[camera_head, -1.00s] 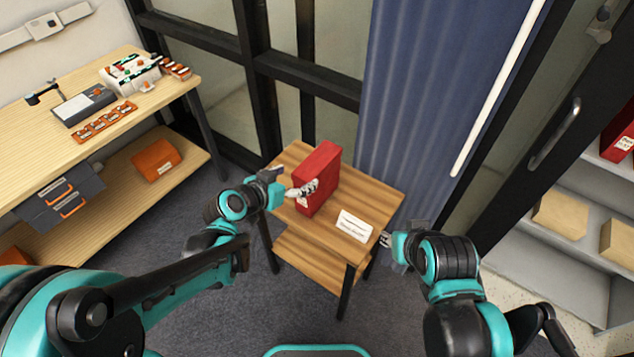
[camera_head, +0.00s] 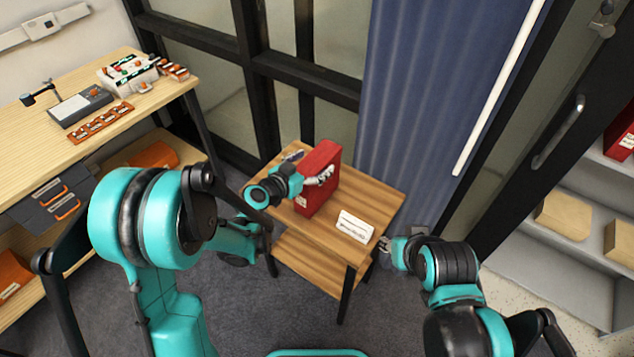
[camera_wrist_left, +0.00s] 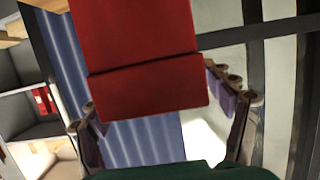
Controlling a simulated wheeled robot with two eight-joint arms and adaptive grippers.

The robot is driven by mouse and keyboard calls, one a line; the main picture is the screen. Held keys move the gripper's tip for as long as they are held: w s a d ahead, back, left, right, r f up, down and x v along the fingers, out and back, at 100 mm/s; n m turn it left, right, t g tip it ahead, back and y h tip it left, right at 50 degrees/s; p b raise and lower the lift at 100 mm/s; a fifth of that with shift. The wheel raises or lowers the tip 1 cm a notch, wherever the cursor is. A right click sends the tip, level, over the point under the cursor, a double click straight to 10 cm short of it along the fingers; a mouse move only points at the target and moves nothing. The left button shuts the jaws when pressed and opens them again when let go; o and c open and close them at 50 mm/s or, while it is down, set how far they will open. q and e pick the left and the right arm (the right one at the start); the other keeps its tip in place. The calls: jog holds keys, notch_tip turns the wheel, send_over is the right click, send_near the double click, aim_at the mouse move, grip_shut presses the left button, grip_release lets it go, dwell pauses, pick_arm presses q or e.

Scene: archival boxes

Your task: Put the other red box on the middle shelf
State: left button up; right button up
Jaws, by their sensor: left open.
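A red box (camera_head: 316,182) stands upright on a small wooden side table (camera_head: 372,195), with a white label low on its front. My left gripper (camera_head: 318,177) is at the upper part of this box, coming from the left. In the left wrist view the red box (camera_wrist_left: 145,85) lies between the spread fingers of my open left gripper (camera_wrist_left: 158,98); a gap shows beside the right finger. Another red box (camera_head: 622,140) is partly visible on the grey shelf unit (camera_head: 520,255) at right. My right gripper (camera_head: 385,246) is by the table's right edge; its jaws are too small to read.
A white card (camera_head: 354,226) is at the front right of the side table. Cardboard boxes (camera_head: 563,215) sit on a lower shelf at right. A wooden workbench (camera_head: 30,145) stands at left. A blue curtain (camera_head: 430,90) and dark-framed glass are behind the table.

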pick_arm(q)
jog(key=shift+x, duration=1)
jog(key=shift+s, duration=0.1)
jog(key=shift+c, duration=0.4)
grip_shut()
